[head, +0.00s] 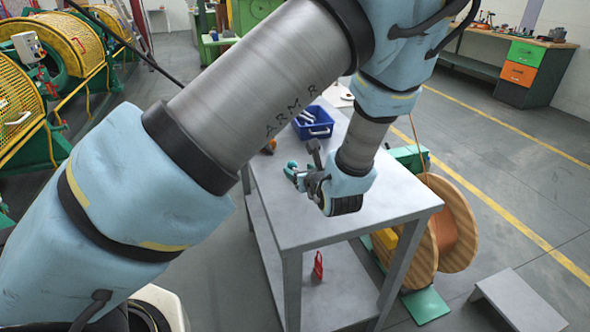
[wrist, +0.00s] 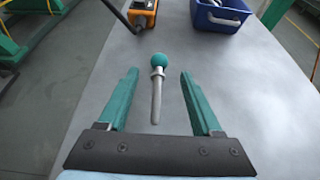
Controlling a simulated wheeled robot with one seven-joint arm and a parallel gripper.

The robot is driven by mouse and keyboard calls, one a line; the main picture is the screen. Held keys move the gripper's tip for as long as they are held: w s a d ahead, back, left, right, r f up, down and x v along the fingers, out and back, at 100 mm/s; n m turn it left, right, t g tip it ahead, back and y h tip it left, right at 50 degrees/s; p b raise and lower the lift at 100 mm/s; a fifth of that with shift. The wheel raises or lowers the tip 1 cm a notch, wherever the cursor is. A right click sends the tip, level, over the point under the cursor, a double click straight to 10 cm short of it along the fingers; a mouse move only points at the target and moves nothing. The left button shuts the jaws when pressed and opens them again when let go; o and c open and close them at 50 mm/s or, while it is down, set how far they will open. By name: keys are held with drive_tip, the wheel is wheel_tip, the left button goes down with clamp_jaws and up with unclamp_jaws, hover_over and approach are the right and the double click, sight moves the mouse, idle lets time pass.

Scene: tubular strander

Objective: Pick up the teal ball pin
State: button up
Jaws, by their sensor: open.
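The teal ball pin (wrist: 157,82) has a round teal head and a grey metal shank. In the wrist view it shows between the two teal fingers of my gripper (wrist: 157,102), apart from both, with its head pointing away from me. The gripper is open and empty; I cannot tell its exact height above the table. In the head view my gripper (head: 293,174) is over the grey table (head: 385,205), and I cannot make out the pin apart from the teal fingers there.
A blue bin (head: 313,122) with grey parts inside stands beyond the gripper; it also shows in the wrist view (wrist: 222,15). An orange device (wrist: 142,13) lies left of it near the table's left edge. A wooden cable reel (head: 455,225) stands right of the table.

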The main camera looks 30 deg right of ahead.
sight(294, 166)
drive_tip(key=p+x, duration=0.2)
drive_tip(key=x, duration=0.2)
drive_tip(key=shift+w+f, duration=0.1)
drive_tip(key=shift+w, duration=0.25)
drive_tip(key=shift+w+d+f+p, duration=0.1)
drive_tip(key=shift+w+f+p, duration=0.15)
drive_tip(key=shift+w+p, duration=0.05)
drive_tip(key=shift+c, duration=0.2)
clamp_jaws()
